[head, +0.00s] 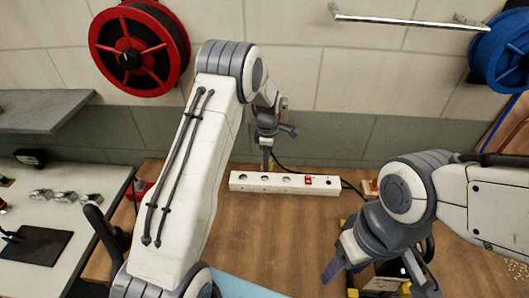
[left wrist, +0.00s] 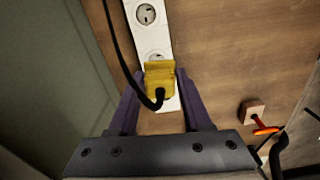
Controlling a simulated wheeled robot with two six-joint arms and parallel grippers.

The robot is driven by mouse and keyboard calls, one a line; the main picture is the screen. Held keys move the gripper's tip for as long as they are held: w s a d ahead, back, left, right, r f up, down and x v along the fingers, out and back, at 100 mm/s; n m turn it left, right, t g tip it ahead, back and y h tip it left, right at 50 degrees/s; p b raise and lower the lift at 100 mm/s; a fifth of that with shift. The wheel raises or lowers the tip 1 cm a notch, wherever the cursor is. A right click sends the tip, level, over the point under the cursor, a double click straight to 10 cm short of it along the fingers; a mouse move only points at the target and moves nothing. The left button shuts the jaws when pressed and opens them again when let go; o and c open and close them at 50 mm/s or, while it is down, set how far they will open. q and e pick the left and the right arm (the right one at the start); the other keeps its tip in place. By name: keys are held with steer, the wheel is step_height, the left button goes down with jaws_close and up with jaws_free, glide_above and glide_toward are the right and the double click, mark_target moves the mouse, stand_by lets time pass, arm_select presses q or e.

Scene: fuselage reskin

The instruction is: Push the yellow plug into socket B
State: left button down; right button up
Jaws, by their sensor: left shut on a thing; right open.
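A white power strip (head: 285,184) with several round sockets and a red switch lies on the wooden bench; it also shows in the left wrist view (left wrist: 168,36). My left gripper (head: 267,156) is over its left part. In the left wrist view my left gripper (left wrist: 160,92) is shut on the yellow plug (left wrist: 159,77), its dark fingers on both sides. The plug covers part of the strip, just below a partly hidden socket. I cannot tell whether it touches the strip. Socket letters are not readable. My right gripper (head: 375,272) is open, low at the right.
A black cable (left wrist: 116,45) runs from the plug. A wooden block with a red-orange part (left wrist: 256,115) lies right of the strip. A grey side bench (head: 60,215) stands at the left. Bare wood (head: 260,230) lies in front of the strip.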

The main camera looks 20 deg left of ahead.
arm_select(q)
steer(key=shift+w+a+r+n, duration=0.25)
steer(key=shift+w+a+n, duration=0.05)
steer(key=shift+a+n, duration=0.35)
steer(key=shift+d, duration=0.15)
steer(key=shift+f+b, duration=1.6)
steer(key=shift+f, duration=0.9)
steer(key=c, duration=0.9)
jaws_free()
jaws_close()
